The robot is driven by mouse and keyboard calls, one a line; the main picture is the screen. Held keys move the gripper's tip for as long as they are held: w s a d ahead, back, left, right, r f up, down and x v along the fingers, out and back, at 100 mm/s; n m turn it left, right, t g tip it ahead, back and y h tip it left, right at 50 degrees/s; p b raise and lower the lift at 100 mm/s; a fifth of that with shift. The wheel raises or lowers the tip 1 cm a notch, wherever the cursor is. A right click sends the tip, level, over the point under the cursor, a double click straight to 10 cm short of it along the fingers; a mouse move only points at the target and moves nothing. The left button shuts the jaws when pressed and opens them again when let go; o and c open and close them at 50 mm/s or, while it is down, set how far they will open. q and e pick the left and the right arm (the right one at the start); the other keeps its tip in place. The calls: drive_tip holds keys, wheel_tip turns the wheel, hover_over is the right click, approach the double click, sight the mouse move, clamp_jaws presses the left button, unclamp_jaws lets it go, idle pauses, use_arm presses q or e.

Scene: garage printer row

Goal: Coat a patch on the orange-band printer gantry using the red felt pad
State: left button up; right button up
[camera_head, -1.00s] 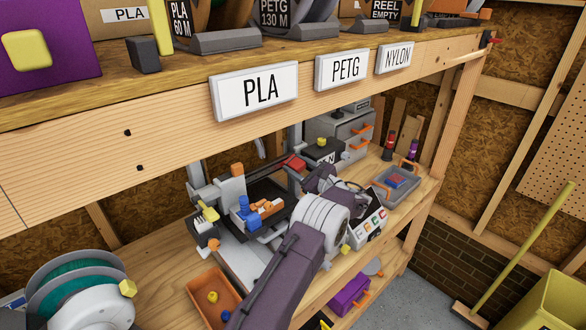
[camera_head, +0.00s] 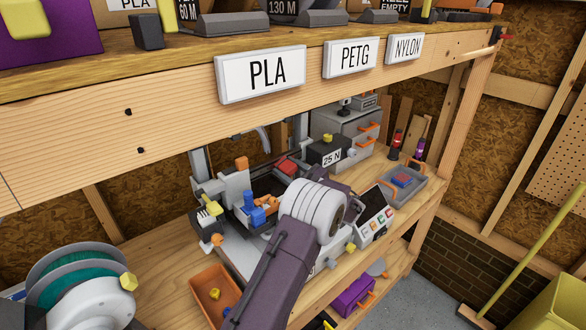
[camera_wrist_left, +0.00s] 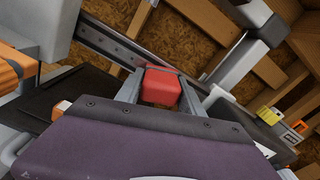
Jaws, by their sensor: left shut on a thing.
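My left gripper (camera_wrist_left: 160,88) is shut on the red felt pad (camera_wrist_left: 161,86), a red block between its two grey fingers in the left wrist view. In the head view the pad (camera_head: 286,166) shows just past my left wrist, over the back of the printer; my wrist hides most of the fingers. The printer (camera_head: 236,188) is grey and white with an orange block on top, and its dark metal gantry rail (camera_wrist_left: 118,45) runs diagonally behind the pad in the wrist view. I cannot tell whether the pad touches the gantry. My right gripper is not in view.
A shelf beam with a PLA label (camera_head: 262,75) crosses above the printer. A black box marked 25 N (camera_head: 326,153), a grey drawer unit (camera_head: 345,130) and a grey tray (camera_head: 417,186) stand to the right. An orange bin (camera_head: 203,283) lies at front left.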

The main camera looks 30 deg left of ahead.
sight(268, 169)
use_arm(q)
drive_tip(key=shift+s+a, duration=0.2)
drive_tip(key=shift+s, duration=0.45)
drive_tip(key=shift+s+a+f+b, duration=0.1)
drive_tip(key=shift+s+b, duration=0.25)
drive_tip(key=shift+s+a+b, duration=0.3)
drive_tip(key=shift+s+b, duration=0.1)
drive_tip(key=shift+s, duration=0.5)
drive_tip(key=shift+s+a, duration=0.1)
drive_tip(key=shift+s, duration=0.35)
drive_tip(key=shift+d, duration=0.35)
drive_tip(key=shift+v, duration=2.6)
drive_tip(key=shift+d, duration=0.1)
